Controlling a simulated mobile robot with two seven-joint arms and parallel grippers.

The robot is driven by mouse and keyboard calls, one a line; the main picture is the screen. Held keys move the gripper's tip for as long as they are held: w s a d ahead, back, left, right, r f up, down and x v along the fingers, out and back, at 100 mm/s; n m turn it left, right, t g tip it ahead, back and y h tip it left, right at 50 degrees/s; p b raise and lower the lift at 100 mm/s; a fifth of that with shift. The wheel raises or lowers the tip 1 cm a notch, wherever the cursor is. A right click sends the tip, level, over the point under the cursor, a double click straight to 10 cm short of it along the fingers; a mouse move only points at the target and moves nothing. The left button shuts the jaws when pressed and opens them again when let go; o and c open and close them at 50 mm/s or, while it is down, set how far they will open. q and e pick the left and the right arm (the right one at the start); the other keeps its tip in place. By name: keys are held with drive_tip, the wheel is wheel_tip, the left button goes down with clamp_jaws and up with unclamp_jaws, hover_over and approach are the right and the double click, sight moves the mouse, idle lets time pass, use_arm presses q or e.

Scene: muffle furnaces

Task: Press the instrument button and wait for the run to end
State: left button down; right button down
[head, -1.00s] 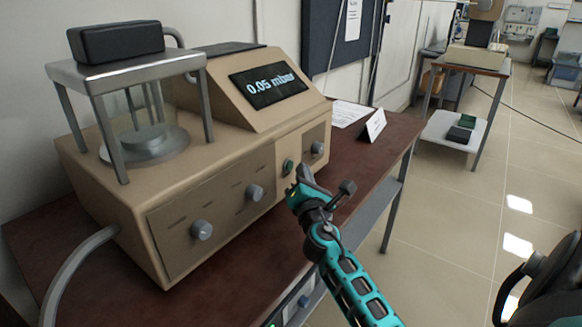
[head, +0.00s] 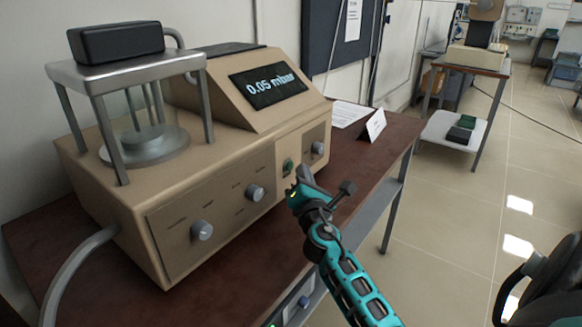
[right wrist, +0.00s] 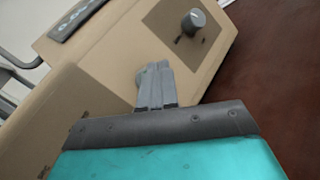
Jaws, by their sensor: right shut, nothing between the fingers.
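The instrument (head: 215,205) is a tan bench unit with a sloped display (head: 268,87) reading 0.05 mbar. A small green round button (head: 288,167) sits on its front face, between the grey knobs. My right gripper (head: 303,174) is shut and empty, with its tips close in front of the button. In the right wrist view, the shut grey fingers (right wrist: 154,82) point at the front panel and partly cover the button (right wrist: 142,74). I cannot tell whether they touch it. My left gripper is not in view.
A metal-legged stand with a dark block (head: 115,42) on top rises from the instrument's left. A white card (head: 376,124) and a paper sheet (head: 348,113) are on the brown table (head: 392,138). A hose (head: 75,270) runs off at left. Open floor is at right.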

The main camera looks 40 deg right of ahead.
drive_tip(key=shift+w, duration=0.1)
idle(0.7)
drive_tip(key=shift+w+a, duration=0.1)
drive_tip(key=shift+w, duration=0.2)
drive_tip(key=shift+w+a, duration=0.15)
drive_tip(key=shift+w, duration=0.3)
idle(0.7)
drive_tip(key=shift+s, duration=0.1)
drive_tip(key=shift+s+d, duration=0.25)
drive_tip(key=shift+s, duration=0.5)
drive_tip(key=shift+s, duration=0.1)
drive_tip(key=shift+s+d, duration=0.25)
drive_tip(key=shift+s, duration=0.5)
drive_tip(key=shift+s+d, duration=0.2)
drive_tip(key=shift+s, duration=0.6)
drive_tip(key=shift+s+d, duration=0.25)
drive_tip(key=shift+s, duration=0.5)
